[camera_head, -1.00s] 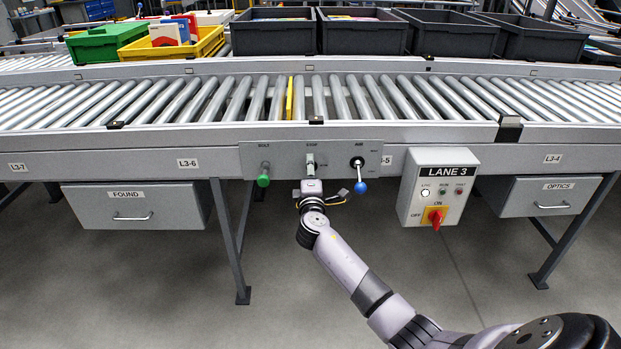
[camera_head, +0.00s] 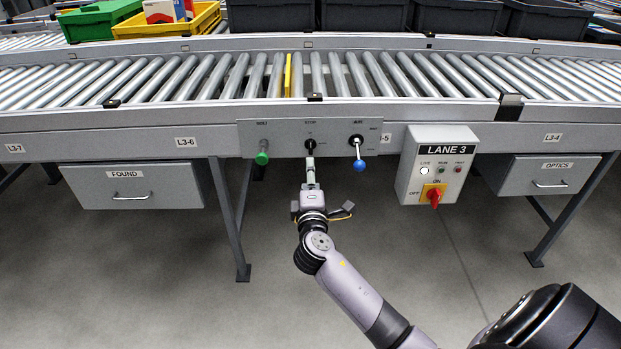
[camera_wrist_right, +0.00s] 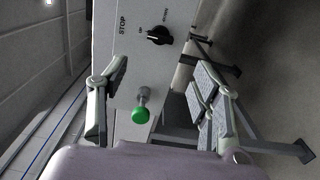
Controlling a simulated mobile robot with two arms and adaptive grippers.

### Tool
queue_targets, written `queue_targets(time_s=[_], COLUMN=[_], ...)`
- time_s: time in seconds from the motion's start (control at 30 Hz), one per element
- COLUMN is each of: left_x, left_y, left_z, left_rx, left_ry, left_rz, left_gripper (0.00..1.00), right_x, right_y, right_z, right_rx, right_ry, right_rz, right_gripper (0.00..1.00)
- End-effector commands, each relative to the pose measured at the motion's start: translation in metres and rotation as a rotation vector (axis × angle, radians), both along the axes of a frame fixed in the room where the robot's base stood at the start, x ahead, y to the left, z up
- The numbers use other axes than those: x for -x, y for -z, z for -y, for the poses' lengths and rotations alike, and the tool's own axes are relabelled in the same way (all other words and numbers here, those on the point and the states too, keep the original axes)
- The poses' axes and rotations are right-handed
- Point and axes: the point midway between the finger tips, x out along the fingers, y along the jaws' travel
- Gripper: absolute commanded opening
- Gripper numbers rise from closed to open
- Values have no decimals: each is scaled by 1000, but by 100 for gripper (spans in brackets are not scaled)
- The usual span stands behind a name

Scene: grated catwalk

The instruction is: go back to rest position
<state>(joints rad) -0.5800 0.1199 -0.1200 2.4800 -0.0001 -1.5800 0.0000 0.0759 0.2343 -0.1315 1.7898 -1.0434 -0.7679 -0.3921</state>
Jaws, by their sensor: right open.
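My right gripper (camera_head: 311,172) is in front of the control panel, just below the middle black knob (camera_head: 310,144). In the right wrist view my gripper (camera_wrist_right: 162,85) has its two fingers spread wide with nothing between them. The black knob (camera_wrist_right: 159,36) shows beyond the fingers there, clear of them. A green-knobbed lever (camera_head: 262,157) hangs on the left of the panel, and its green knob (camera_wrist_right: 140,115) also shows in the right wrist view. A blue-knobbed lever (camera_head: 359,163) is on the right. My left gripper is not in view.
The roller conveyor (camera_head: 200,116) spans the view, with green (camera_head: 92,25), yellow (camera_head: 205,20) and dark bins behind. A LANE 3 switch box (camera_head: 435,165) and drawers (camera_head: 130,188) hang below. The floor in front is open.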

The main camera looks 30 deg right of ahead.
Motion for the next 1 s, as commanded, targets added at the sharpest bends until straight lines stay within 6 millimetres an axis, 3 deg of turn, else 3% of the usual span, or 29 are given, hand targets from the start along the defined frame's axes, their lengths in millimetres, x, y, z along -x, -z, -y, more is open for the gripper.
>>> queue_targets(time_s=[0.33,0.47,0.57,0.73,0.83,1.0], left_x=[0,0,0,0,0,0], left_y=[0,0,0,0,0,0], left_z=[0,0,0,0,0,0], left_rx=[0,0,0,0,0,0], left_ry=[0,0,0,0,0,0], left_rz=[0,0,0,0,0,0], left_gripper=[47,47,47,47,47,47], right_x=[0,17,54,147,190,245], right_y=[0,18,52,120,141,157], right_z=[0,-2,-9,-45,-69,-103], right_rx=[-3,-104,-312,-771,-954,-1155], right_ry=[0,19,66,194,255,330], right_rz=[-1,-18,-63,-217,-305,-430], right_gripper=[58,58,58,58,58,58])
